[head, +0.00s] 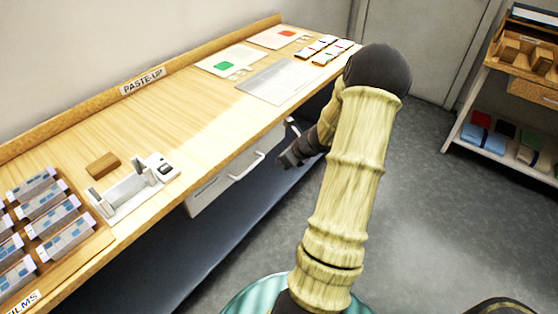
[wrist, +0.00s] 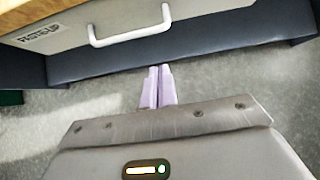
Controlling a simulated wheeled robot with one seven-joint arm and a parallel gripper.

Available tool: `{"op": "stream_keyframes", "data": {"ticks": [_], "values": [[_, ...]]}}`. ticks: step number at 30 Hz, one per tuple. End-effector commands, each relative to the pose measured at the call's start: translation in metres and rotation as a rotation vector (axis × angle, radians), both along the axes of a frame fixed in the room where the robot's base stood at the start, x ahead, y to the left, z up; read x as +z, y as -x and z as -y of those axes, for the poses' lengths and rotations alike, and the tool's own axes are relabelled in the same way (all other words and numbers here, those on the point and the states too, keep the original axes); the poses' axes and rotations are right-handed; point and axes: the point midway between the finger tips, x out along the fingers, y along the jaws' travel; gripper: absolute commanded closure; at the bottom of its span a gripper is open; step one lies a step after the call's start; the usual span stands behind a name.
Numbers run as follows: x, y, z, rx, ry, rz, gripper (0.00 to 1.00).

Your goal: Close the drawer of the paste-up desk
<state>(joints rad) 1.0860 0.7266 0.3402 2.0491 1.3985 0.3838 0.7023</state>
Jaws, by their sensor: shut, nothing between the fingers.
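The paste-up desk (head: 185,135) has a pale wooden top with a grey drawer (head: 205,193) under its front edge. The drawer has a white bar handle (head: 247,166). In the wrist view the drawer front (wrist: 200,14) carries a "PASTE-UP" label, and the handle (wrist: 130,39) runs across it. No drawer interior shows, and I cannot tell whether a small gap remains behind the front. My gripper (head: 287,160) is in front of the desk, to the right of the handle. In the wrist view its lilac fingers (wrist: 157,75) are together and empty, below the handle and apart from it.
The desk top holds film boxes (head: 45,215), a white tape dispenser (head: 135,188), a brown block (head: 102,165) and paper sheets (head: 275,80). A dark lower shelf (head: 215,245) runs under the desk. A shelf unit (head: 510,150) stands right; grey floor (head: 440,200) lies open between.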

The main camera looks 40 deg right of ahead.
Motion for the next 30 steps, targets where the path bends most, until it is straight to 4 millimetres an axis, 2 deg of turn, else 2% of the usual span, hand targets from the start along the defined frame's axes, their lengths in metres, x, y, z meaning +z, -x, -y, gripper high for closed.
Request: {"op": "stream_keyframes", "data": {"ticks": [1, 3, 9, 30], "values": [[0.012, 0.007, 0.002, 0.000, 0.002, 0.001, 1.00], [0.022, 0.017, 0.007, -0.008, 0.001, 0.000, 1.00], [0.042, 0.037, 0.015, -0.016, 0.000, -0.001, 1.00], [0.044, 0.037, 0.011, 0.002, 0.004, -0.002, 1.00]]}}
